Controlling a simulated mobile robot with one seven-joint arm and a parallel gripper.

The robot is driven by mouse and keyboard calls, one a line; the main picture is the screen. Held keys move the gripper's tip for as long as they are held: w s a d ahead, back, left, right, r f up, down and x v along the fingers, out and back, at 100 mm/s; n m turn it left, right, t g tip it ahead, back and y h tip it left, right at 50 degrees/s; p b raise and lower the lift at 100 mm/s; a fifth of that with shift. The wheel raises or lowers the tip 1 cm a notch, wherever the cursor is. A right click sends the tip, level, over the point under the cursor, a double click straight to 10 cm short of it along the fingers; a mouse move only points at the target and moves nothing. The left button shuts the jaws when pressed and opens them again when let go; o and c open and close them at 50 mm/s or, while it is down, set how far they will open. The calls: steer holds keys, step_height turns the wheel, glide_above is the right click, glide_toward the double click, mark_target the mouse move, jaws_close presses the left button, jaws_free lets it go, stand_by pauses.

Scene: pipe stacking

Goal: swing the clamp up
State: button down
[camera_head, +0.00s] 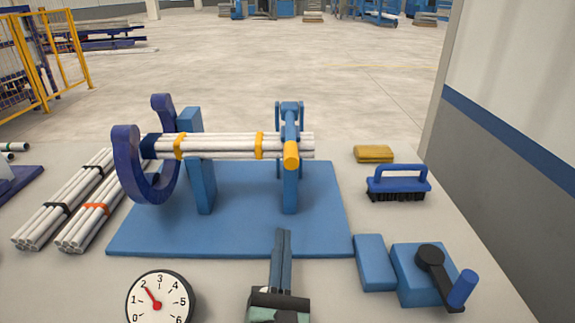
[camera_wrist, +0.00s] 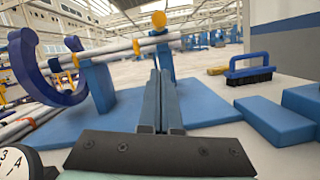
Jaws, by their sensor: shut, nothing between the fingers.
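A blue clamp (camera_head: 290,122) with an orange-yellow handle end (camera_head: 291,155) sits at the top of the right blue post (camera_head: 290,192). Its arm lies across a bundle of white pipes (camera_head: 215,146) tied with yellow bands. The handle end points towards me, and it also shows in the wrist view (camera_wrist: 159,19). My gripper (camera_head: 283,232) is shut and empty, its two fingers together. It is in front of the right post, lower than the handle and apart from it. In the wrist view, my fingertips (camera_wrist: 160,74) show below the handle end.
The stand rests on a blue base plate (camera_head: 240,235) with dark-blue C-shaped pieces (camera_head: 127,160) at left. More pipe bundles (camera_head: 65,200) lie left. A dial gauge (camera_head: 158,302) is in front. A brush (camera_head: 398,184), yellow cloth (camera_head: 373,154) and crank block (camera_head: 420,275) are at right.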

steer(key=shift+a+f+n, duration=0.2)
steer(key=shift+f+n, duration=0.3)
steer(key=shift+n, duration=0.1)
steer(key=shift+r, duration=0.1)
steer(key=w+d+r+p, duration=0.1)
steer(key=w+r+p, duration=0.3)
steer(key=w, duration=0.5)
steer(key=shift+w+d+r+p, duration=0.15)
steer(key=shift+w+r+p, duration=0.2)
steer(key=shift+r, duration=0.8)
steer(key=shift+r+p, duration=0.15)
steer(key=shift+p, duration=0.2)
steer(key=r+g+p, duration=0.1)
steer(key=p, duration=0.2)
steer(key=shift+s+p, duration=0.1)
steer(key=shift+p, duration=0.2)
